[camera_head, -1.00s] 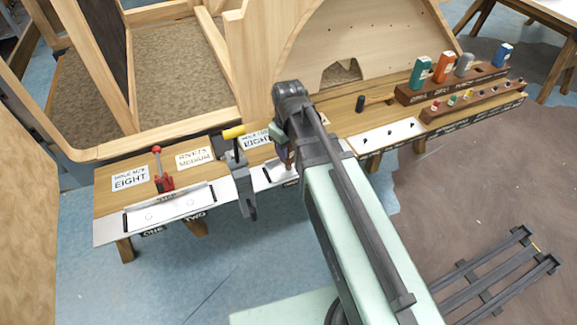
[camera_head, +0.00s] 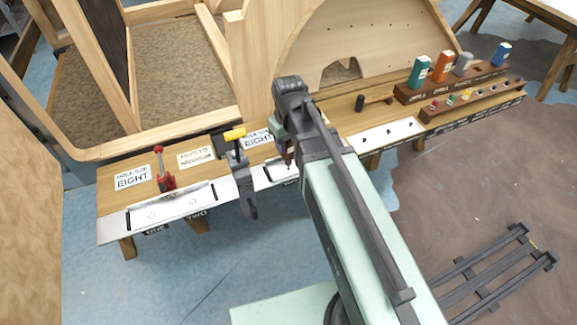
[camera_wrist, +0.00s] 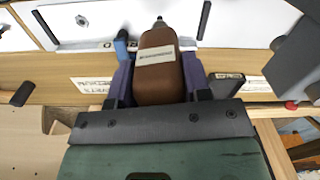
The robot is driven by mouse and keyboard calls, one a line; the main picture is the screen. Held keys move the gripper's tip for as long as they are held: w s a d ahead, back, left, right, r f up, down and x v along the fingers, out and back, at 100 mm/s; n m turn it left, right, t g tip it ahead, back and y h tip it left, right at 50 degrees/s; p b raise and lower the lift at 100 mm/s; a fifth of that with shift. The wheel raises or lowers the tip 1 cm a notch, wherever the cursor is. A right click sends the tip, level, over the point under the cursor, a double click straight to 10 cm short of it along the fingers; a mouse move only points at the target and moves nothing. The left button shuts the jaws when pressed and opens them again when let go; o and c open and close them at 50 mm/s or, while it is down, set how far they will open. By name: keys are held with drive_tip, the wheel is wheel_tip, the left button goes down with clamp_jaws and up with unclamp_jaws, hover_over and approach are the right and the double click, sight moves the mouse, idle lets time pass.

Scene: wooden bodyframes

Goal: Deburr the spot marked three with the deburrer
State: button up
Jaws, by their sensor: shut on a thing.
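My gripper (camera_wrist: 158,70) is shut on a brown tool (camera_wrist: 159,82) with a pale label, which I take to be the deburrer; its lettering is too small to read. The tool's dark narrow tip points at a white metal plate (camera_wrist: 190,20) on the bench. I cannot tell whether the tip touches the plate. In the head view, the gripper (camera_head: 284,150) is over the middle plate (camera_head: 262,176), partly hidden by my arm. The label for spot three cannot be read; my arm covers part of that plate's front edge.
A dark clamp with a yellow handle (camera_head: 235,133) stands just left of my gripper. A red toggle clamp (camera_head: 164,180) is farther left by the plate marked one and two. A tool rack (camera_head: 455,85) and a hammer (camera_head: 377,98) lie right. A wooden frame stands behind.

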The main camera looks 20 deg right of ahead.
drive_tip(key=shift+r+p, duration=0.7)
drive_tip(key=shift+r, duration=0.15)
wheel_tip(320, 180, up, 5)
drive_tip(key=p, duration=0.5)
drive_tip(key=shift+r, duration=0.1)
